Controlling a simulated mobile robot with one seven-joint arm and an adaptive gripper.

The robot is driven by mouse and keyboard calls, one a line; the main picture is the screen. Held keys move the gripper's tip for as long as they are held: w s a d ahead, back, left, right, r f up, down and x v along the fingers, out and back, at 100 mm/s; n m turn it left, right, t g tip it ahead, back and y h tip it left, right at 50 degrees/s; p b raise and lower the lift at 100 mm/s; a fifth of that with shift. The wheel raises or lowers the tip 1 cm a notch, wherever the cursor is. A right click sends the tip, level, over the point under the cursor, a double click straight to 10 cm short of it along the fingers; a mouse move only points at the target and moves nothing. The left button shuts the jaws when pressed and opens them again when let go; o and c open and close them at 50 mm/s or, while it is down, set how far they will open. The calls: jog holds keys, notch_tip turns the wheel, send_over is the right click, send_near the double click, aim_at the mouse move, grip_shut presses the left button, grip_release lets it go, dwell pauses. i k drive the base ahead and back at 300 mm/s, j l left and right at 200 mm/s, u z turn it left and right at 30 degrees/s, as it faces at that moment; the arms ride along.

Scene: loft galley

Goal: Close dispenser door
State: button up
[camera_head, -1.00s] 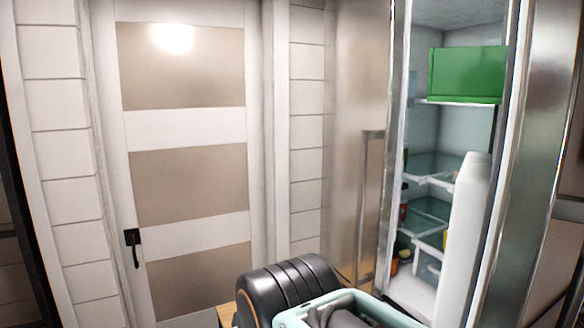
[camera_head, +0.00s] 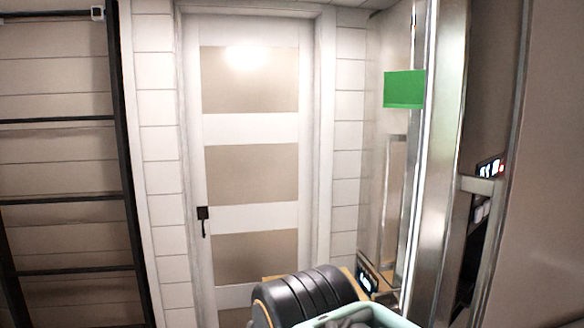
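The dispenser door (camera_head: 440,150) is a tall metal refrigerator door. It stands open and is seen nearly edge-on right of centre. A lit display (camera_head: 489,166) with a red light and a dark recess below it show on its right side. A green box (camera_head: 404,89) shows past the door's left edge; most of the refrigerator interior is hidden behind the door. My gripper is not in view, so I cannot see its fingers. Dark ribbed arm parts (camera_head: 305,296), apparently mine, show at the bottom.
A white-framed door (camera_head: 250,130) with beige panels and a black handle (camera_head: 203,214) is shut at centre left. A black rack (camera_head: 70,200) stands at far left. A broad brownish panel (camera_head: 555,180) fills the right edge. A mint-rimmed item (camera_head: 365,312) shows at the bottom.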

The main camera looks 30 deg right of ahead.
aim_at(466, 90)
jog(key=k+l+z, duration=0.1)
jog(key=k+z, duration=0.15)
jog(key=z, duration=0.15)
jog(key=k+l+z, duration=0.15)
jog(key=z, duration=0.3)
jog(key=i+l+z, duration=0.15)
jog(key=z, duration=0.2)
jog(key=i+l+z, duration=0.1)
jog(key=z, duration=0.2)
jog(key=i, duration=0.1)
